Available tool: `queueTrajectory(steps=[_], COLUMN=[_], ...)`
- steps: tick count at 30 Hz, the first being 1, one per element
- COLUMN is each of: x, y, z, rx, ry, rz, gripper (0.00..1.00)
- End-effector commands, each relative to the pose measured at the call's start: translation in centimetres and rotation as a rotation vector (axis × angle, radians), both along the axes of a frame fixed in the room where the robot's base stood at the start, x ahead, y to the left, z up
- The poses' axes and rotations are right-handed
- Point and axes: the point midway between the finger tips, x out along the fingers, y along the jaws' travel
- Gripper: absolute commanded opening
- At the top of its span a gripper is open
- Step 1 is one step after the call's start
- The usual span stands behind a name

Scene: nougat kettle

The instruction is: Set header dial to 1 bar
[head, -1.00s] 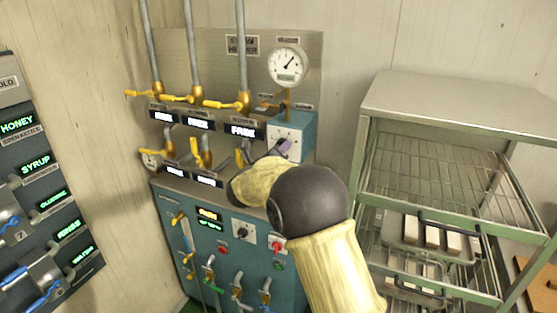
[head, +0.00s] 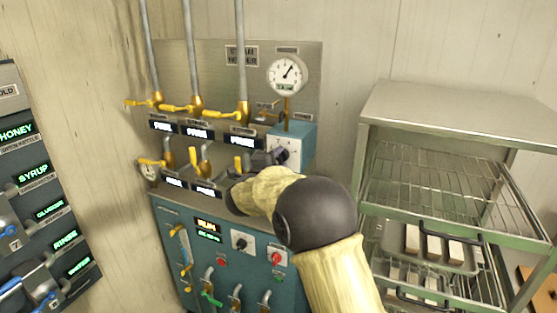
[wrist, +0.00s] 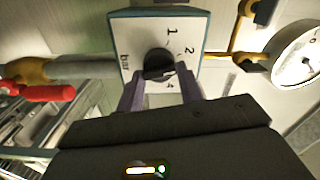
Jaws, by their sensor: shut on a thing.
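The header dial is a black knob (wrist: 157,64) on a white face marked 1, 2, 4 and "bar", on the front of a blue-green box (head: 303,140). My gripper (wrist: 160,88) is shut on the knob, with a purple finger on each side of it in the wrist view. A light mark shows on the knob's lower right, between the 2 and the 4; its exact setting is hard to tell. In the head view my gripper (head: 277,157) covers the lower part of the dial face. The round gauge (head: 286,74) above has its needle pointing up and right.
Yellow valve levers (head: 181,108) and lit labels line the steel panel to the left of the box. A red-handled valve (wrist: 45,92) lies left of the dial in the wrist view. A wire-shelf rack (head: 450,110) with trays stands close on the right.

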Motion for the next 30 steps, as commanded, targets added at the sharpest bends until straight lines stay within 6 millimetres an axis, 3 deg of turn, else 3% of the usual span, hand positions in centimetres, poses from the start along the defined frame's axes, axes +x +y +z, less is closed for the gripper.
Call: queueTrajectory(steps=[21, 30], x=[-0.01, 0.02], y=[0.3, 0.32], z=[0.32, 0.21], rx=[-0.638, -0.836], ry=[0.235, 0.307], rz=[0.004, 0.004], gripper=[0.14, 0.14])
